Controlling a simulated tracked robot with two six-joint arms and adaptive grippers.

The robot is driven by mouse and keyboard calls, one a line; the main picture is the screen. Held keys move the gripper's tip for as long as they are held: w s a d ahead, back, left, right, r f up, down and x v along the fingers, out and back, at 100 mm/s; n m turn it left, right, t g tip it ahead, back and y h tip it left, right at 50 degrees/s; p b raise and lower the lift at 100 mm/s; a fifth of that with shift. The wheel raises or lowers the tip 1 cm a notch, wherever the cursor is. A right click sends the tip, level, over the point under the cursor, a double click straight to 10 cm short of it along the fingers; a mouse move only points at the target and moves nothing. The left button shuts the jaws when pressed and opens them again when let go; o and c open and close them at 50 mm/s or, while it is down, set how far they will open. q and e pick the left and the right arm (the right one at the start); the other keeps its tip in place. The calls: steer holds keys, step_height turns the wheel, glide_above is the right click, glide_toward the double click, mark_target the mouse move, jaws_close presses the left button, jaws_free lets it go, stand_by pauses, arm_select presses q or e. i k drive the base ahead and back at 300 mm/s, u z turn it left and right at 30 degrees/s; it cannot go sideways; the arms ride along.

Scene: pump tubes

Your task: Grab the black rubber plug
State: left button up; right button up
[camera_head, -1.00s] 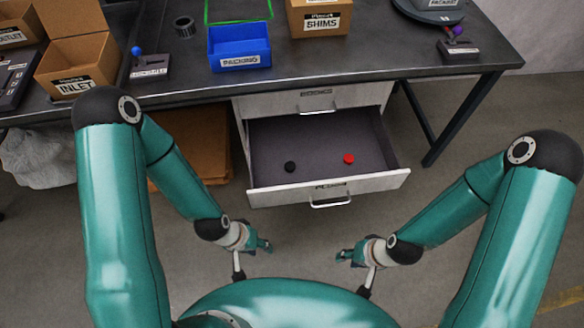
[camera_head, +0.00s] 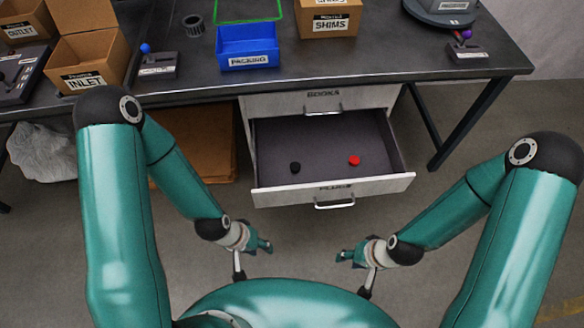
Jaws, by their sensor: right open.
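The black rubber plug (camera_head: 295,167) lies in the left part of an open drawer (camera_head: 335,198) under the workbench. A red plug (camera_head: 354,160) lies in the same drawer, to the right of the black one and apart from it. My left gripper (camera_head: 263,247) is in front of the drawer and below it in the picture, away from both plugs; its jaw state is too small to tell. My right gripper (camera_head: 345,256) is also in front of the drawer, open and empty, away from both plugs.
The workbench (camera_head: 380,60) carries a blue PACKING bin (camera_head: 247,48), a SHIMS box (camera_head: 329,22) and an INLET box (camera_head: 88,72). A closed BOOKS drawer (camera_head: 322,99) is above the open one. Floor is free in front of the drawer.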

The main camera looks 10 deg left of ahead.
mark_target(294, 167)
steer(key=z, duration=1.85)
steer(key=i, duration=0.1)
steer(key=u, duration=3.2)
steer(key=i, duration=0.25)
steer(key=u, duration=1.8)
steer(key=k, duration=1.65)
steer(key=z, duration=1.05)
steer(key=i, duration=1)
